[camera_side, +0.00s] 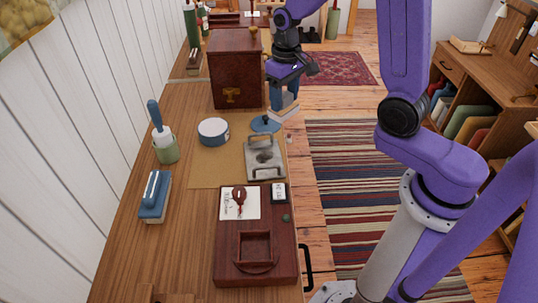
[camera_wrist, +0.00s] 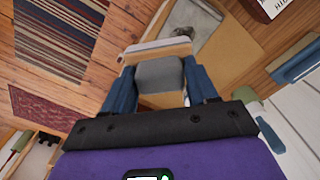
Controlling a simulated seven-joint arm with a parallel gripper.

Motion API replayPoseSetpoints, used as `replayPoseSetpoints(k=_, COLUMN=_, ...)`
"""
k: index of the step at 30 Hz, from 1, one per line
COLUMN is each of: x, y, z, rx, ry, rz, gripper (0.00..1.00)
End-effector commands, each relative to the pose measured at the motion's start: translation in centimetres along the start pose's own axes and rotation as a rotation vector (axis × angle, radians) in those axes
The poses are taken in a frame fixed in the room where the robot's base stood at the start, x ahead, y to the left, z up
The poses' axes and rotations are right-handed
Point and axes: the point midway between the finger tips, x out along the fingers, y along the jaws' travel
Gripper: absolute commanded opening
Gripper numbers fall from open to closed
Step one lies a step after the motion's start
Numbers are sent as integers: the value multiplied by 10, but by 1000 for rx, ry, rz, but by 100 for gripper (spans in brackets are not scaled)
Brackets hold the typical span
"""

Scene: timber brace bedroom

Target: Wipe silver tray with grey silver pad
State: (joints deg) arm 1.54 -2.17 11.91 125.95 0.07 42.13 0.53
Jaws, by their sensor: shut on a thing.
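The silver tray (camera_side: 264,159) is a grey square tray with raised handles, lying flat on a tan mat on the desk. It also shows in the wrist view (camera_wrist: 208,40), beyond the held pad. My gripper (camera_side: 286,100) is shut on the grey silver pad (camera_side: 284,114), which has a grey grip block and a pale, wider base. In the wrist view the blue fingers of my gripper (camera_wrist: 172,88) stand on both sides of the grey pad's block (camera_wrist: 160,73). The pad is behind the tray in the side view, apart from it, near the desk's right edge.
A wooden box (camera_side: 236,68) stands behind. A blue round object (camera_side: 265,124) lies between box and tray. A dark red case (camera_side: 257,238) is in front.

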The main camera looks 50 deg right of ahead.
Motion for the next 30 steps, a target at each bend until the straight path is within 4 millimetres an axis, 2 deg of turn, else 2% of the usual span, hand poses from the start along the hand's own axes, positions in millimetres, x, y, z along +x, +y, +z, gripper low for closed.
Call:
replayPoseSetpoints(k=10, x=4, y=-6, z=-4, rx=-3, ry=-2, rz=0, gripper=33)
replayPoseSetpoints(k=22, x=54, y=-69, z=-43, rx=-4, ry=-3, rz=0, gripper=33)
replayPoseSetpoints(k=30, x=69, y=-84, z=-49, rx=1, ry=0, rz=0, gripper=33)
